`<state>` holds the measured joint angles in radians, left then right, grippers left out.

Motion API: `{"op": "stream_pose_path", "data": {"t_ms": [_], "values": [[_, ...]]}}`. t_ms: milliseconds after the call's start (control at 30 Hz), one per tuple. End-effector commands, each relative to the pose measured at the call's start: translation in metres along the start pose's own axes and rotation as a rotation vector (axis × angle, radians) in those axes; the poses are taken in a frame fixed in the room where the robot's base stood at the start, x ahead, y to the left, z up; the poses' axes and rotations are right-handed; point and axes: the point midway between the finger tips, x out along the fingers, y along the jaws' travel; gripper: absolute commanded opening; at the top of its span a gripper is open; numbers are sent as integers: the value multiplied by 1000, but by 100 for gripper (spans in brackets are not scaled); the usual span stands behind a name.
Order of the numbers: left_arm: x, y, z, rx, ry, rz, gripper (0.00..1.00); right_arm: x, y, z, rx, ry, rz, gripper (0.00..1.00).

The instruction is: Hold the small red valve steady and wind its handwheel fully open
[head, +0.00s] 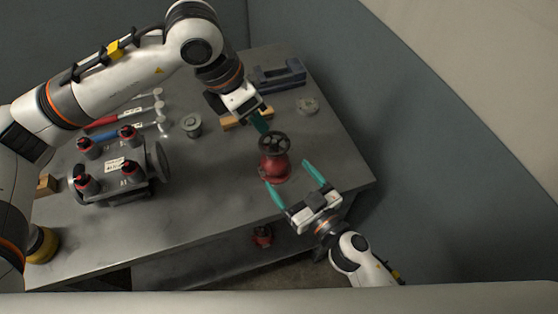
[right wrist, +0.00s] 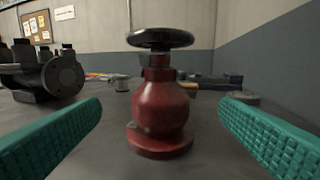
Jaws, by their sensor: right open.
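A red valve (head: 274,168) with a black handwheel (head: 274,143) stands upright near the table's front right edge. In the right wrist view the red valve (right wrist: 160,112) is centred, with its handwheel (right wrist: 160,39) on top. My right gripper (head: 293,182) is open in front of the valve. Its teal fingers point at the body from either side, apart from it. My left gripper (head: 261,122) is just behind and above the handwheel, fingers pointing down towards it. Its fingers overlap in the picture, so its opening is unclear, and I cannot tell whether it touches the wheel.
A dark manifold (head: 118,178) with several red-and-black fittings stands on the left of the grey table (head: 215,215). Hammers, a small metal round part (head: 192,125), a wooden block, a blue-grey vise (head: 278,75) and a flange (head: 308,106) lie behind. Another red part (head: 262,236) sits on the lower shelf.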

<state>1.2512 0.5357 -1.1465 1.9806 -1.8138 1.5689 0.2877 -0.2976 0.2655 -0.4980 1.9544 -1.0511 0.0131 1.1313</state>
Motion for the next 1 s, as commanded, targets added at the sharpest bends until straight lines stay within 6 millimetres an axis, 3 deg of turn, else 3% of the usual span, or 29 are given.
{"op": "stream_pose_path", "data": {"t_ms": [200, 400, 833, 1000], "values": [[0, 0, 0, 0, 0, 0, 36, 43, 0, 1, -3, -2, 1, 85], [0, 0, 0, 0, 0, 0, 36, 68, 0, 0, -1, 0, -1, 85], [0, 0, 0, 0, 0, 0, 36, 76, 0, 0, 0, 1, 0, 85], [0, 0, 0, 0, 0, 0, 36, 76, 0, 0, 1, 2, -1, 57]]}}
